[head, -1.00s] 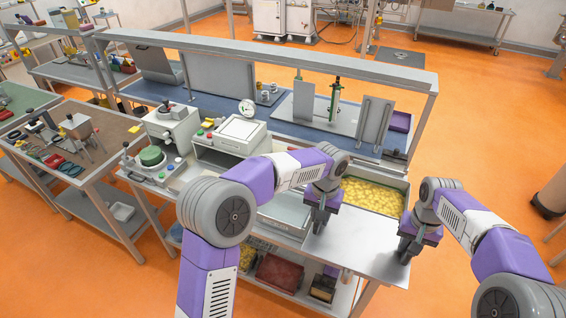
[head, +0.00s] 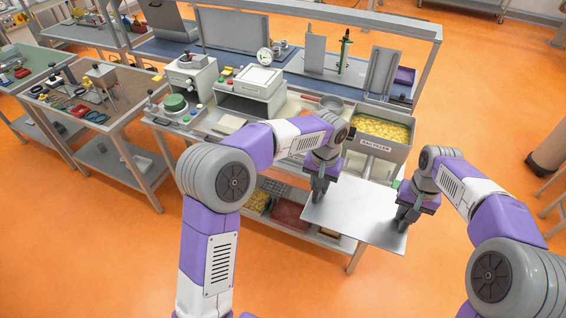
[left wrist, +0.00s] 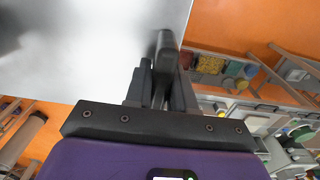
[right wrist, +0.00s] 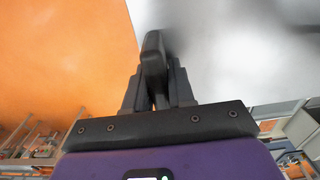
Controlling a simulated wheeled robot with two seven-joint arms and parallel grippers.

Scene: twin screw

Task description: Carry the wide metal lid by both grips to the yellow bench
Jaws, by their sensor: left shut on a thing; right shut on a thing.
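The wide metal lid (head: 350,212) is a flat silver sheet held out in front of me, roughly level, at the front right corner of the workbench. My left gripper (head: 318,193) is shut on the grip at its left side. My right gripper (head: 404,220) is shut on the grip at its right side. The lid's pale surface also fills part of the left wrist view (left wrist: 75,45) and the right wrist view (right wrist: 240,50). A dark grip bar shows between the jaws in both wrist views. I cannot make out a yellow bench in any view.
A metal bin (head: 380,131) of yellow pieces stands open at the workbench's right end. A white-topped machine (head: 252,90) stands on the workbench. Crates, including a red one (head: 290,215), sit on its lower shelf.

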